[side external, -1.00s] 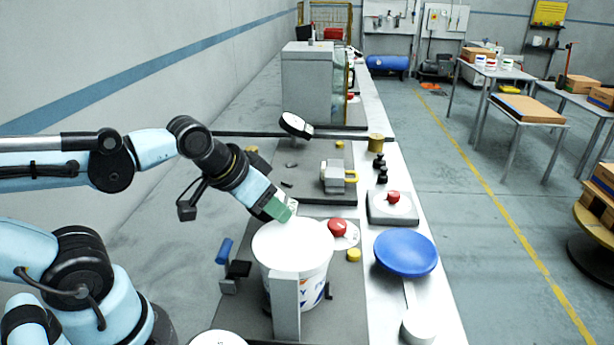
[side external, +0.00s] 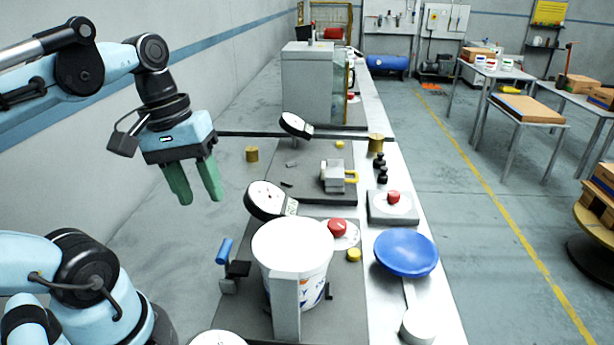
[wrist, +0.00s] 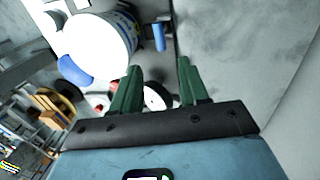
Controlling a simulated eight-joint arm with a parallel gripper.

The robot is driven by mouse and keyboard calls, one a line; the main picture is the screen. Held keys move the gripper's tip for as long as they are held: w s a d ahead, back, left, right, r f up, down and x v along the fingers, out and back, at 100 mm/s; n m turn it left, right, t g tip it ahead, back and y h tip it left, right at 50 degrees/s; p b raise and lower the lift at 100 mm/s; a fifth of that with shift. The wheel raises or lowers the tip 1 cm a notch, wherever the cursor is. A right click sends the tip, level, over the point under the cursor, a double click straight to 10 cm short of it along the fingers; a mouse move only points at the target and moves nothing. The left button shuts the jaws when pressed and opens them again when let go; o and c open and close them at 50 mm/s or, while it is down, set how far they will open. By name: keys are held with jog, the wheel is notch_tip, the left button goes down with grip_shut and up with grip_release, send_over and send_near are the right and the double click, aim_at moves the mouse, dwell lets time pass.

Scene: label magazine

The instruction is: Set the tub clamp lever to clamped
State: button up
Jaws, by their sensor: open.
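The tub clamp lever has a blue handle (side external: 224,250) that stands up, slightly tilted, at the left side of the white tub (side external: 292,245). A dark bracket joins the handle's lower end. In the wrist view the blue handle (wrist: 160,37) shows beside the tub (wrist: 95,45), beyond my fingertips. My gripper (side external: 199,201) is open and empty, its green fingers pointing down. It hangs above and to the left of the tub, higher than the lever and apart from it. The gripper also shows in the wrist view (wrist: 158,68).
A round dial gauge (side external: 266,200) stands just behind the tub. A grey upright plate (side external: 286,308) stands in front of the tub. A red button (side external: 337,228) and a blue dish (side external: 406,253) lie to the right. The floor left of the bench is clear.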

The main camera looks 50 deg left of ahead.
aim_at(224, 245)
jog(key=f, duration=0.3)
jog(key=w+d+f, duration=0.1)
jog(key=f, duration=0.6)
jog(key=shift+w+d+f, duration=0.2)
jog(key=shift+w, duration=0.05)
grip_shut()
